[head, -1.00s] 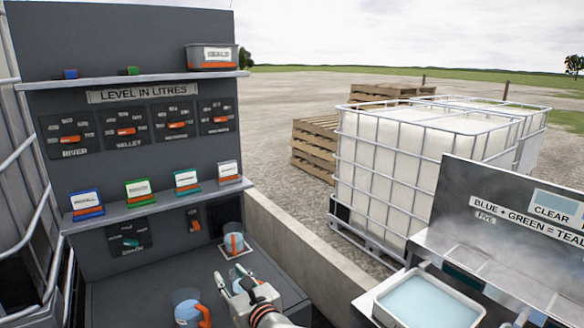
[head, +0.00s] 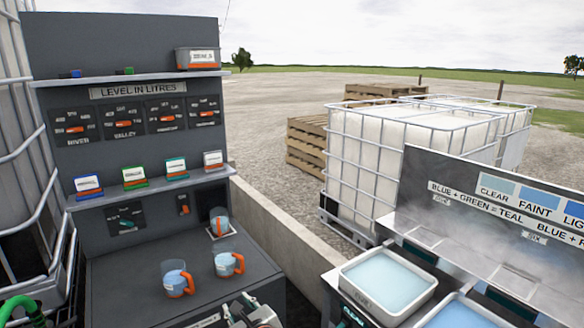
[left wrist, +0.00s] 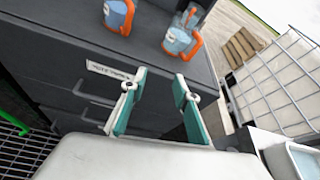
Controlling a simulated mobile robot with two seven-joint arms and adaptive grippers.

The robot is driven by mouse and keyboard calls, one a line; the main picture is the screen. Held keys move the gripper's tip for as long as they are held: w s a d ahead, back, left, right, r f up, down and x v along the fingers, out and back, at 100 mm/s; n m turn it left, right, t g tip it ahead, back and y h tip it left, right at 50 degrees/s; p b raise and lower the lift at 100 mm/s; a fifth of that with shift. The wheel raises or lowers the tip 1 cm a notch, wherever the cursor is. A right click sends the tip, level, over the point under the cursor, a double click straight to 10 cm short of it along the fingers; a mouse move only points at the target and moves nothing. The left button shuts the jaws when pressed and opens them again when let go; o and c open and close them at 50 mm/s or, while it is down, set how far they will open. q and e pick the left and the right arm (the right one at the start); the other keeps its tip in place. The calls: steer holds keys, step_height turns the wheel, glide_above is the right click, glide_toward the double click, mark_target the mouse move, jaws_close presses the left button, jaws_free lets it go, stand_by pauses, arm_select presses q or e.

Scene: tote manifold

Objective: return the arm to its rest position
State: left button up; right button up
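My left gripper (head: 232,312) is at the bottom edge of the head view, in front of the dark bench, and partly cut off. In the left wrist view its two teal-lined fingers (left wrist: 160,88) are apart with nothing between them. Two clear jugs with orange handles and blue liquid stand upright on the bench top: a left jug (head: 174,281) and a right jug (head: 228,264). Both are clear of the fingers. Jugs also show at the top of the left wrist view (left wrist: 118,14). My right gripper is in neither view.
Another jug (head: 219,222) stands at the back of the bench top (head: 125,285). A low concrete wall (head: 275,235) runs beside the bench. Trays of blue liquid (head: 349,293) stand at right. A caged white tank (head: 375,160) is behind. A green hose (head: 18,305) is at lower left.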

arm_select(q)
steer(key=s+d+f+n+g+h, duration=0.2)
steer(key=s+f+n+h, duration=0.3)
steer(key=s+f, duration=0.45)
steer(key=s+d+f+n+g+h, duration=0.2)
steer(key=s+d+f+n+h, duration=0.1)
steer(key=s+f+n, duration=0.65)
steer(key=s+a+f+n+t, duration=0.2)
steer(key=s+a+n, duration=0.7)
steer(key=s+a, duration=0.2)
steer(key=shift+a+f+t+h, duration=0.2)
steer(key=shift+a+t+h, duration=0.15)
steer(key=shift+a, duration=0.6)
